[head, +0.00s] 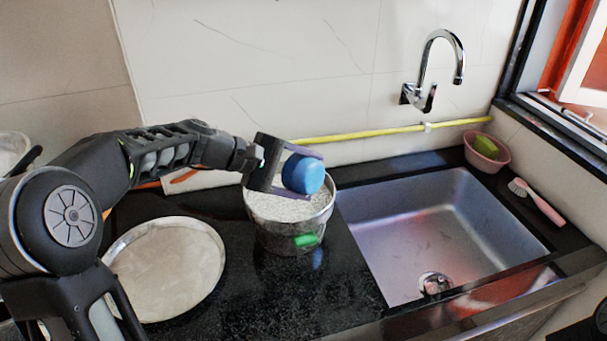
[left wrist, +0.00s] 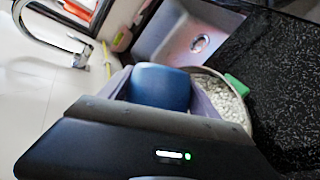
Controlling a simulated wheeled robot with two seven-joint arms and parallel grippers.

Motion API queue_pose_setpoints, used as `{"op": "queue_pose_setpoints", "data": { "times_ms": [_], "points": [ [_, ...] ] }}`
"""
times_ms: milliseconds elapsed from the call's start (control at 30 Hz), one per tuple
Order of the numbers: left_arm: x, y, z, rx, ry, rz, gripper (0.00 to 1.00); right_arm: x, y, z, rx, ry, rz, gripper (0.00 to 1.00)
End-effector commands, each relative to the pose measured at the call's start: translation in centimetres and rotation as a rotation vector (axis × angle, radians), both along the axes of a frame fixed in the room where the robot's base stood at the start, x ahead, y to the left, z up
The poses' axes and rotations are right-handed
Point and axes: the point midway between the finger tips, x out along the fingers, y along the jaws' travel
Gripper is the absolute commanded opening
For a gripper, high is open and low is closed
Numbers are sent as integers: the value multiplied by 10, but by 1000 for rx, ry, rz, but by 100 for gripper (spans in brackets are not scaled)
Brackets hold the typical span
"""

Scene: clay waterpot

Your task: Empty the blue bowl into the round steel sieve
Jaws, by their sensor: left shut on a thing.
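The blue bowl (head: 303,174) is between the fingers of my left gripper (head: 297,175), which is shut on it. The bowl is tipped well over, above the round steel sieve (head: 262,229). Its inside is hidden, so I cannot tell what is in it. The sieve stands on the black counter and holds many small whitish bits. A green piece (head: 306,240) shows at its outer side. In the left wrist view the bowl (left wrist: 160,87) sits between the fingers, and the sieve (left wrist: 243,112) is partly hidden behind it. My right gripper is not in view.
A round pale metal plate (head: 165,268) lies left of the sieve. The steel sink (head: 430,235) is to the right, with a tap (head: 440,60) on the wall behind. A pink dish (head: 488,152) and a pink-handled brush (head: 537,202) are at the far right. A yellow hose (head: 390,131) runs along the wall.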

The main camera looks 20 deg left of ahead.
Motion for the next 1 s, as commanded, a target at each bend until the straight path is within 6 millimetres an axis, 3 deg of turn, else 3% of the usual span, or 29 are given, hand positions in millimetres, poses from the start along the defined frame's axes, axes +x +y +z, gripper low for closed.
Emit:
{"op": "queue_pose_setpoints", "data": {
  "times_ms": [1000],
  "points": [
    [2, 5, 3, -113, 42, 0, 25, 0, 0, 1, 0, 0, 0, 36]
  ]
}}
